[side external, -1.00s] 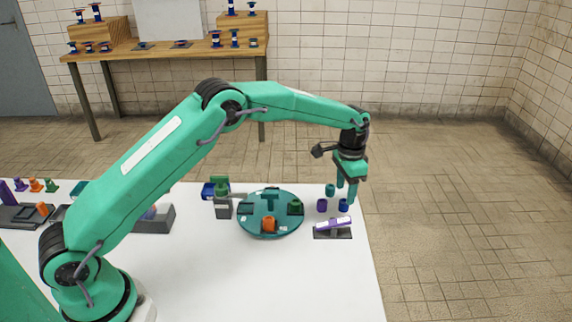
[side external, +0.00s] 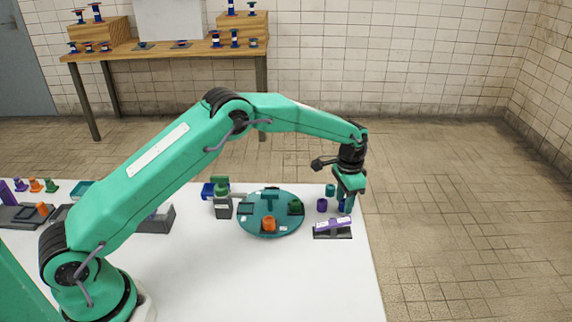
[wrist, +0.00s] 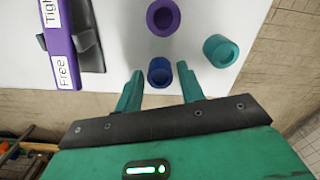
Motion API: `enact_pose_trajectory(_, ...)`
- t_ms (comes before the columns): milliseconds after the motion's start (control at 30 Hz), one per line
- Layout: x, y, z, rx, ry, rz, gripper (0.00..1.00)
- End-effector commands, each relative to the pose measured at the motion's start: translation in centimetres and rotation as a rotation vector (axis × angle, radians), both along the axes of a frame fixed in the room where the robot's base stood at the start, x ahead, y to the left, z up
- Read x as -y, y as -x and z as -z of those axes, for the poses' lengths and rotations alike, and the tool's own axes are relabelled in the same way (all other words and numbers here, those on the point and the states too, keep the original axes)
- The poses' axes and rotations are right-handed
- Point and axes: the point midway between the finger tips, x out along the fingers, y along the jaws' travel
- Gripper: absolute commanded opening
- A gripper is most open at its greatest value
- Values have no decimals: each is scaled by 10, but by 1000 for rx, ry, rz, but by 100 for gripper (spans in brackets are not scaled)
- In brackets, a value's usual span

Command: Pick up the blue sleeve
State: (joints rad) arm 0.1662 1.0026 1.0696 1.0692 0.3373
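The blue sleeve (wrist: 160,72) stands on the white table, seen in the wrist view between the tips of my gripper (wrist: 157,80). The fingers are apart, one on each side of the sleeve, with a gap visible on both sides. In the side view my gripper (side external: 346,204) is low over the table's right edge, and the blue sleeve (side external: 342,206) is partly hidden by the fingers. A purple sleeve (wrist: 163,17) and a teal sleeve (wrist: 220,50) stand close by; in the side view they are the purple one (side external: 322,205) and the teal one (side external: 331,190).
A dark stand with a purple labelled bar (side external: 333,224) sits just in front of the sleeves. A round teal tray (side external: 254,228) with several parts lies to the left. The table's right edge is close to my gripper. The front of the table (side external: 270,285) is clear.

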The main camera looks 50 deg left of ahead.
Motion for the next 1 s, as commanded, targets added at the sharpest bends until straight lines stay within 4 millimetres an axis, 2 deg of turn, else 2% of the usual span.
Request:
enact_pose_trajectory(33, 0, 0, 0, 0, 0, 0, 28)
enact_pose_trajectory(167, 0, 0, 0, 0, 0, 0, 3)
enact_pose_trajectory(467, 0, 0, -1, 1, 0, 0, 3)
enact_pose_trajectory(633, 0, -1, -8, 2, 0, 0, 3)
enact_pose_trajectory(767, 0, -1, -20, 3, 1, 0, 3)
enact_pose_trajectory(933, 0, -1, -44, 3, 1, 0, 3)
enact_pose_trajectory(1000, 9, 7, -49, 2, 0, 3, 3)
